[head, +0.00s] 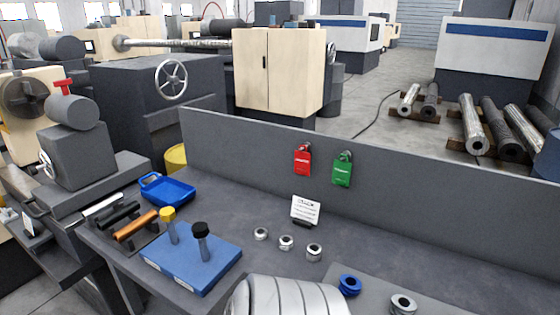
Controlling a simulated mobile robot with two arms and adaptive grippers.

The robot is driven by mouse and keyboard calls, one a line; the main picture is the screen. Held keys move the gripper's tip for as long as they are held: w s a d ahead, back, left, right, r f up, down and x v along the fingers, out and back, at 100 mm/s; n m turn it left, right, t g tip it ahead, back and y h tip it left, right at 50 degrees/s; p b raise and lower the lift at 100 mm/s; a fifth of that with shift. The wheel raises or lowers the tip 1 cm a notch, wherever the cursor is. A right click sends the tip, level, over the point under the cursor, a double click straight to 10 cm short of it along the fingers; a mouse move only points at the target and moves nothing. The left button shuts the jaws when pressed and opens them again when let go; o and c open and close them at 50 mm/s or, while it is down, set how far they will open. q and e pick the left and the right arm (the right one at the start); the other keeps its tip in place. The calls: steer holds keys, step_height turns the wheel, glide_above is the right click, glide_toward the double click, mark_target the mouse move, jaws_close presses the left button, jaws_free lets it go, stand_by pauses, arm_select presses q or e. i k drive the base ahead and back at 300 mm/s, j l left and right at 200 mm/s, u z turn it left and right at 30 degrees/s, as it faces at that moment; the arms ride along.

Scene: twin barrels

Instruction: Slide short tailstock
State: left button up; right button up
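A grey tailstock (77,157) stands at the left of the head view on the dark bed of a small lathe. It has a thick grey cylinder on top with a red lever (64,88), and a pale handwheel (46,163) partly seen on its near-left side. A chuck (25,97) on a cream headstock lies behind it. A second, larger grey block with a spoked handwheel (171,80) stands farther back, by a longer machine.
A grey bench with a raised back panel (330,170) fills the front. On it are a blue tray (167,189), a blue block with two upright pins (193,262), several rings and a small sign (305,209). Red and green tags hang on the panel. Pipes (472,125) lie behind.

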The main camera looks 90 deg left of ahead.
mark_target(89, 169)
steer(key=u, duration=4.35)
